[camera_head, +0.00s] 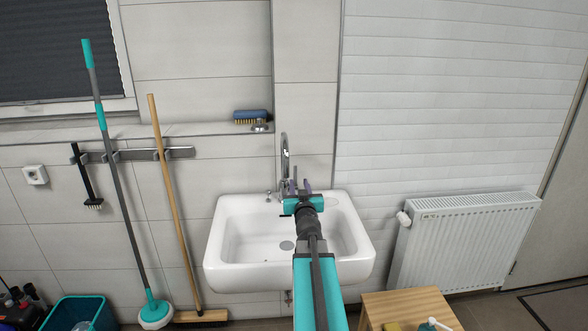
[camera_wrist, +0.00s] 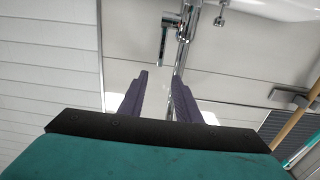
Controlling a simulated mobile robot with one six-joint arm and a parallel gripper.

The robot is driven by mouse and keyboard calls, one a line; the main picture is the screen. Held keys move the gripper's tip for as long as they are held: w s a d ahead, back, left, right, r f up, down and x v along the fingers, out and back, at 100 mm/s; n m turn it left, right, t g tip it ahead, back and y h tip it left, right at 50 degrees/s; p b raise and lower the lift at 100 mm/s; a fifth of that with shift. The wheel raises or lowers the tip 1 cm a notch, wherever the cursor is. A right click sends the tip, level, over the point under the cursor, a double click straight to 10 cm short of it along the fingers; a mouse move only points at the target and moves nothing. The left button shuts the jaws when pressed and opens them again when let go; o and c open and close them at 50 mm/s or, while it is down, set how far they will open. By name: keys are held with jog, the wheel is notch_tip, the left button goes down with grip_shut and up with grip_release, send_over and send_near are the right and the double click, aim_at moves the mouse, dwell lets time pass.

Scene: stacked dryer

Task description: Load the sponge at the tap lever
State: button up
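My gripper (camera_head: 296,187) is in front of the tap (camera_head: 284,155) over the white sink (camera_head: 225,240). In the wrist view, its two purple fingers (camera_wrist: 160,85) are apart, with nothing held between them. The wrist picture is upside down; the chrome tap body (camera_wrist: 188,18) and a bar that looks like its lever (camera_wrist: 164,45) show beyond the fingertips. I cannot tell whether a finger touches the tap. A yellow block (camera_head: 392,327), possibly the sponge, is cut off at the bottom edge on a wooden stool (camera_head: 410,306).
A white radiator (camera_head: 465,245) stands right of the sink. A brush (camera_head: 252,116) lies on the wall ledge. The sink basin looks empty.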

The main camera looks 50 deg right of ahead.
aim_at(296, 169)
jog(key=shift+w+d, duration=0.15)
jog(key=shift+x, duration=6.65)
grip_shut()
